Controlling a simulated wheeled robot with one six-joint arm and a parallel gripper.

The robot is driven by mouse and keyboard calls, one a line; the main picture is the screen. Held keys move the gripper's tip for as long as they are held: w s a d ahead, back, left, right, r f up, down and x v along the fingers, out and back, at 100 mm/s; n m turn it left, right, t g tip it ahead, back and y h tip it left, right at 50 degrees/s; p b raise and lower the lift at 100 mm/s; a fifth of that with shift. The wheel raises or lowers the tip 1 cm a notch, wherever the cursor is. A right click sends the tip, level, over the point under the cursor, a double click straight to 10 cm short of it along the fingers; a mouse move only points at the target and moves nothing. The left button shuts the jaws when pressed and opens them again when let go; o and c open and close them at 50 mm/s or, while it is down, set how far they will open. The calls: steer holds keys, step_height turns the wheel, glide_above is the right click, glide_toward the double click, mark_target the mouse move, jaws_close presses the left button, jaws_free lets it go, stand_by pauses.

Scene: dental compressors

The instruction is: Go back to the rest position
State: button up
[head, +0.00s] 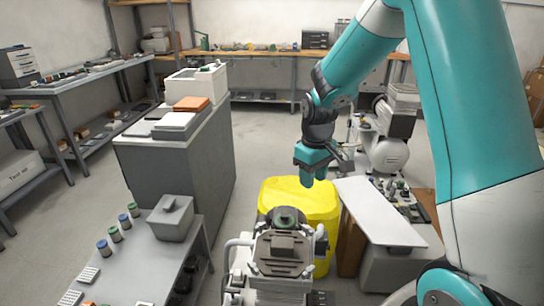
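My teal and white arm reaches in from the right side of the head view and bends down near the middle. My gripper (343,158) is a small grey shape at the arm's end, beside the teal wrist link. It hangs above and behind the yellow bin, apart from it. The fingers are too small and too mixed with the clutter behind to tell if they are open or shut. I see no held object.
A yellow bin (322,205) stands behind a compressor-like machine (283,250) at the front. A white board (380,210) and a white machine (388,150) stand to the right. A grey cabinet (185,165) and a bench (135,255) are left.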

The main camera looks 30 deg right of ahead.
steer(key=s+a+r+n+y, duration=0.1)
steer(key=s+a+r, duration=0.3)
steer(key=s+a, duration=0.3)
steer(key=s+a+r+n+y, duration=0.1)
steer(key=s+a+r+n, duration=0.1)
steer(key=s+a+r, duration=0.3)
steer(key=s+a+r+n+y+p, duration=0.1)
steer(key=s+a+r, duration=0.3)
steer(key=s+a, duration=0.6)
steer(key=shift+s+r+n+y, duration=0.15)
steer(key=shift+r+n+y, duration=0.2)
steer(key=shift+y, duration=0.25)
